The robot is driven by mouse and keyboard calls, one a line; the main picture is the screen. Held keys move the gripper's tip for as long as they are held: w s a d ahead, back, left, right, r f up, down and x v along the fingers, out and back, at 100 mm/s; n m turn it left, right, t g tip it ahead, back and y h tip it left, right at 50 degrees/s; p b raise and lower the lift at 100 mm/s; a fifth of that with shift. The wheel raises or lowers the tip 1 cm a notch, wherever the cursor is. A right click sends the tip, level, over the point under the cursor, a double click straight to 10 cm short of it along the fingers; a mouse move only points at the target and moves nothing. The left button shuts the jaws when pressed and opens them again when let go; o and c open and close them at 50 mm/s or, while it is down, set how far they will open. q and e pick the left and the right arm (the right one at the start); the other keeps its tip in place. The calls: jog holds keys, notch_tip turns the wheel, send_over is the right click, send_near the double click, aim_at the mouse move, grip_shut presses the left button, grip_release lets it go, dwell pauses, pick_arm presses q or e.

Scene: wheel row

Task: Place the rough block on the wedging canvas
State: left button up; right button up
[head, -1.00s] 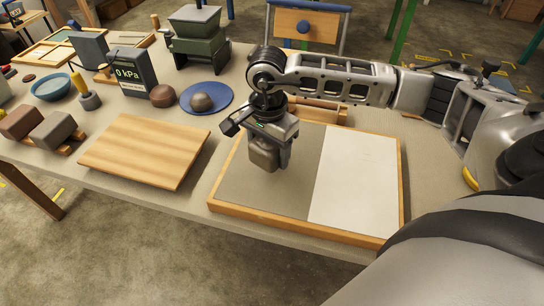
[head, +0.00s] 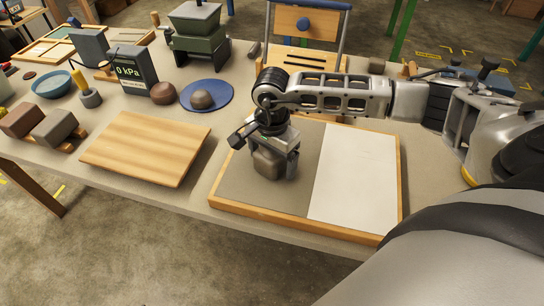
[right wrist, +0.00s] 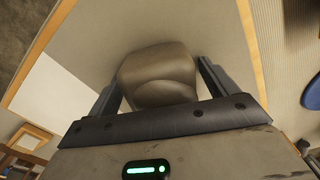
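The rough block (head: 268,165) is a grey-brown lump with rounded edges. My right gripper (head: 277,168) points down over the grey, canvas-like half (head: 300,193) of a wood-framed board and is shut on the block. In the right wrist view the block (right wrist: 157,75) sits between the two dark fingers, one on each side. The block is at or just above the grey surface; I cannot tell whether it touches. My left gripper is not in view.
The board's right half (head: 355,185) is white and bare. A wooden board (head: 147,148) lies to the left. Behind it are a blue disc (head: 222,100) with a brown lump, a 0 kPa display box (head: 135,72) and a green machine (head: 197,35). Two blocks (head: 54,128) sit far left.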

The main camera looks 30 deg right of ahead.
jog(key=shift+r, duration=0.1)
jog(key=shift+r, duration=0.25)
notch_tip(320, 180, up, 11)
jog(key=shift+f+b, duration=0.2)
jog(key=shift+b, duration=0.35)
jog(key=shift+r, duration=0.55)
